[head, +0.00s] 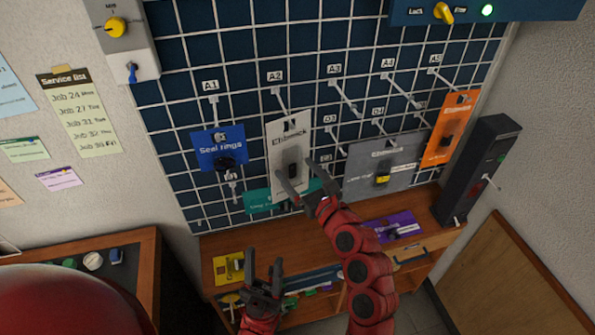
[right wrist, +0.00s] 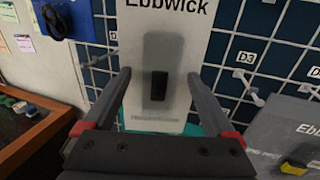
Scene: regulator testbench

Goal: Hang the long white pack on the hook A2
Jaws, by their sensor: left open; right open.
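The long white pack (head: 283,135) hangs upright at A2 on the wire grid, its top hole at the outer end of the A2 hook (head: 281,98). The label A2 (head: 275,76) shows above it. The right wrist view shows the pack's front (right wrist: 185,50) with a dark item in its middle; its top is cut off there. My right gripper (head: 296,168) is open in front of the pack's lower half, one finger (right wrist: 110,95) toward each side edge; I cannot tell whether they touch it. My left gripper (head: 264,260) is open and empty, low in front of the bench.
Grey (head: 362,170) and orange (head: 447,133) packs hang to the right. Hooks A3 (head: 342,96) and A4 (head: 401,91) look bare. A purple pack (head: 405,225) lies on the bench.

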